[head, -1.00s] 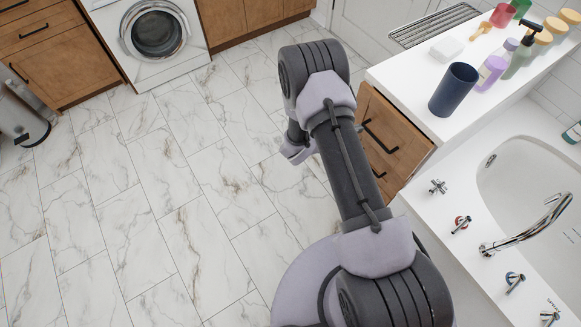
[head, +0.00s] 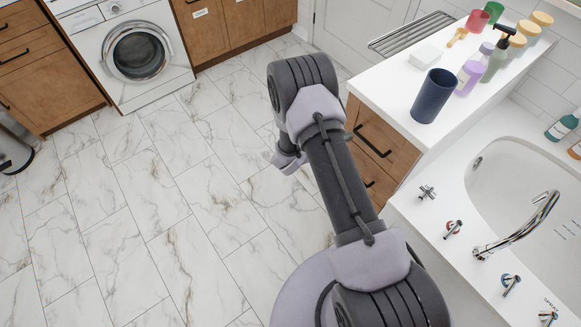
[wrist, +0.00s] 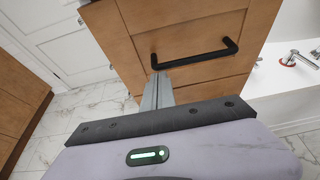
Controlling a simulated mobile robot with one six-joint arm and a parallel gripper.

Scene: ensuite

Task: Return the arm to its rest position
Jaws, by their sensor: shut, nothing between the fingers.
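My arm reaches up from the bottom of the head view, bent at a dark, ribbed elbow joint. My gripper (head: 290,160) is partly hidden behind the arm, over the marble floor left of the wooden drawers. In the wrist view my gripper (wrist: 157,80) shows its grey fingers closed together with nothing held. The fingertips appear in front of a wooden drawer (wrist: 195,22) with a black bar handle (wrist: 195,58). I cannot tell whether they touch it.
A white counter (head: 395,105) at the right holds a dark blue cup (head: 434,97) and several bottles. A bathtub (head: 500,165) with a chrome tap lies beside it. A washing machine (head: 135,50) stands at the back left. The marble floor (head: 140,200) at left is clear.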

